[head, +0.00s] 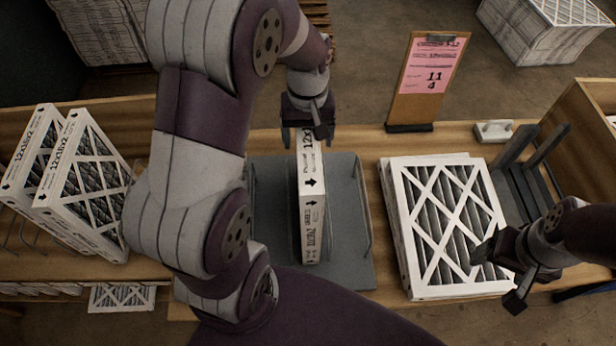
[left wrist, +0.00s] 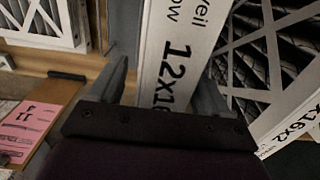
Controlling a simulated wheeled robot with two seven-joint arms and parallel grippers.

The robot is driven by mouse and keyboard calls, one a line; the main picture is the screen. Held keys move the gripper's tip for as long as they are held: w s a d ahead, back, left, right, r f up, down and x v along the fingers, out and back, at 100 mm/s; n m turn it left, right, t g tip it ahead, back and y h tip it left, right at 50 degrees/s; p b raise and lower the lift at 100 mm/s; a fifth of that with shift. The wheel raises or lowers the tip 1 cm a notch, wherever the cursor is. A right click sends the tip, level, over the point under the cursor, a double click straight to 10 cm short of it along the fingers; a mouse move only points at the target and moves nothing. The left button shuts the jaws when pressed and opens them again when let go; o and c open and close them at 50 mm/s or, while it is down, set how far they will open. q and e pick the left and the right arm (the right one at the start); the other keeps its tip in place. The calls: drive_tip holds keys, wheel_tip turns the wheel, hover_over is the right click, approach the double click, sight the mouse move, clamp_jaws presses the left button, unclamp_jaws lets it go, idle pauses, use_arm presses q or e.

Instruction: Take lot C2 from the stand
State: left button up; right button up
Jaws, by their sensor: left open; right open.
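A white boxed filter (head: 311,205) stands upright on edge in the grey stand (head: 345,240) at the middle of the table, with arrows and size print on its narrow side. No "C2" mark is readable. My left gripper (head: 308,136) is over the far end of this filter, fingers open. In the left wrist view the filter's printed edge (left wrist: 165,70) shows between the two finger tips (left wrist: 160,85); I cannot tell whether they touch it. My right gripper (head: 498,272) is open and empty, over the near right corner of a flat filter stack (head: 405,262).
Two filters (head: 75,185) lean upright in a rack at the left. A dark slotted rack (head: 520,185) and a wooden side panel (head: 590,110) are at the right.

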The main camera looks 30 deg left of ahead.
use_arm(q)
drive_tip(key=shift+s, duration=0.25)
drive_tip(key=shift+c, duration=0.9)
clamp_jaws()
